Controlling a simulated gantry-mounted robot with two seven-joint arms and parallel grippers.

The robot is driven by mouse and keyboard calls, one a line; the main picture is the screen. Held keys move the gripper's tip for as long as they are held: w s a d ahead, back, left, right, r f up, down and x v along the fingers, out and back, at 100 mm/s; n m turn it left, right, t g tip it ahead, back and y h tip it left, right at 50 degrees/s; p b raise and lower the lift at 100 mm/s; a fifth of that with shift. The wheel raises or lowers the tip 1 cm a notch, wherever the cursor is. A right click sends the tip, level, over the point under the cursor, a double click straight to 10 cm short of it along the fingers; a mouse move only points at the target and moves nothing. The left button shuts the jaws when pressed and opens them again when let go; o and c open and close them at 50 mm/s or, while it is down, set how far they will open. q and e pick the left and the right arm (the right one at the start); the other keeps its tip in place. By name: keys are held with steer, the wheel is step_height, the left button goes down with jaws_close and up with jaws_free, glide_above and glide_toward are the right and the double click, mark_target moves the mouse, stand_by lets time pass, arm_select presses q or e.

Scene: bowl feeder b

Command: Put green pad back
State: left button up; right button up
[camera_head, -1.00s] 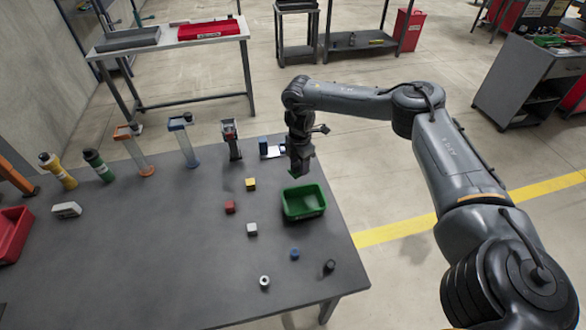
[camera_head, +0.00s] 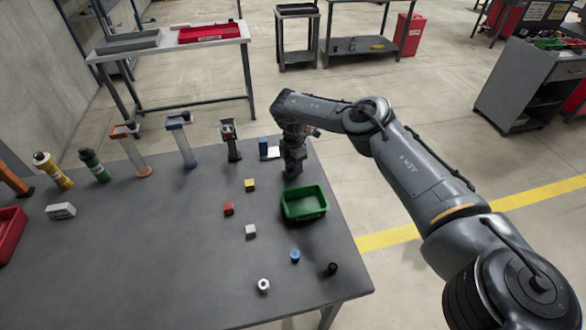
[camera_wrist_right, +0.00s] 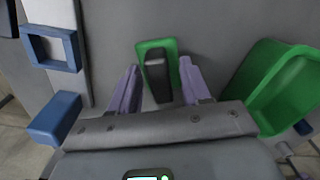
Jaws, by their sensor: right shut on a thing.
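The green pad (camera_wrist_right: 155,47) is a flat green plate with a dark upright grip block on it. My right gripper (camera_wrist_right: 158,92) has its two purple fingers on either side of the dark block and is shut on it. In the head view only a small green part of the pad (camera_head: 288,175) shows under my right gripper (camera_head: 292,168), behind the green bin. I cannot tell whether the pad touches the table. My left gripper is not in view.
The green bin (camera_head: 303,216) stands close to the pad, and a blue fixture (camera_head: 263,148) stands on the other side. Yellow (camera_head: 249,185), red (camera_head: 228,209) and white (camera_head: 251,231) blocks lie left of the bin. The left middle of the table (camera_head: 130,260) is clear.

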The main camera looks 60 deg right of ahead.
steer(key=shift+f, duration=0.6)
steer(key=o, duration=1)
step_height(320, 180, up, 12)
steer(key=p, duration=0.3)
steer(key=shift+r, duration=0.1)
